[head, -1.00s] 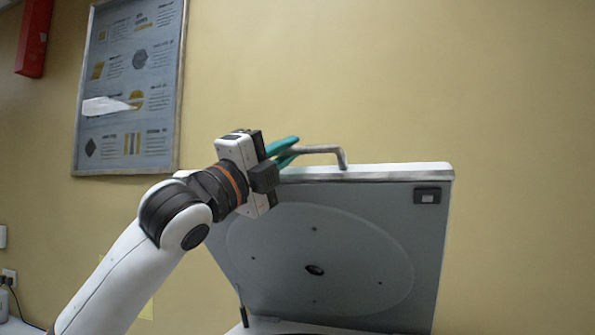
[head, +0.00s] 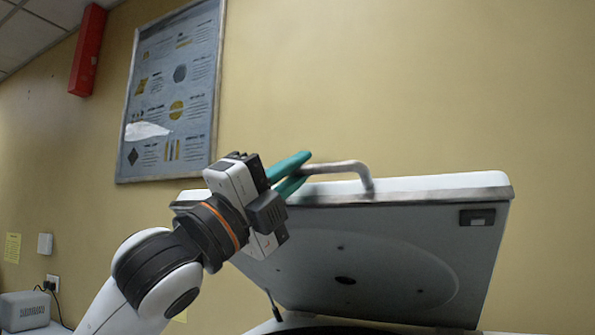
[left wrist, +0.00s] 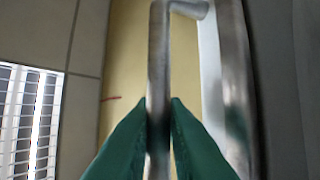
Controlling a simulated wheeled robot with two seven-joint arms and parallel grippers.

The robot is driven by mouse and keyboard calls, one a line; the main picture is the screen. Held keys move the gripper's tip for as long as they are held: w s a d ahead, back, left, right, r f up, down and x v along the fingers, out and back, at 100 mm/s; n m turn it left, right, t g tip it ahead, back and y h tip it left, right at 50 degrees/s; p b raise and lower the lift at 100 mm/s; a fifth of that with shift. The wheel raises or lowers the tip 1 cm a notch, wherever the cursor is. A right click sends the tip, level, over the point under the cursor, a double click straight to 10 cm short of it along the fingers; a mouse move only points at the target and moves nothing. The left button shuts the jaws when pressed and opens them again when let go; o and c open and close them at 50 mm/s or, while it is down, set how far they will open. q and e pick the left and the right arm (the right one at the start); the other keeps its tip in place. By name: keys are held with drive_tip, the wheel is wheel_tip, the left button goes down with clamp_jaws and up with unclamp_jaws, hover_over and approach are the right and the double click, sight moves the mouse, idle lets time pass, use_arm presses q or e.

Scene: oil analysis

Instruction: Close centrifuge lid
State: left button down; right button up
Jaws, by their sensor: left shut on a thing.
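The centrifuge lid (head: 405,255) is raised and tilted, its grey underside facing me, with its front edge up. A bent metal handle (head: 345,168) stands on the lid's upper edge. My left gripper (head: 295,172) has its green fingers shut on the handle's left part. The left wrist view shows the handle (left wrist: 158,60) as a bar between the two green fingertips (left wrist: 158,115), with the lid's edge (left wrist: 232,70) alongside to the right. The centrifuge body (head: 300,322) shows only as a strip at the bottom. My right gripper is not in view.
The yellow wall behind carries a framed poster (head: 172,90) and a red box (head: 88,50). A small grey device (head: 28,310) stands at the lower left. The space above the lid is clear.

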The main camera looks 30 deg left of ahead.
use_arm(q)
drive_tip(key=c, duration=1.5)
unclamp_jaws()
drive_tip(key=shift+o, duration=0.2)
drive_tip(key=b+v, duration=0.4)
drive_tip(key=v, duration=0.8)
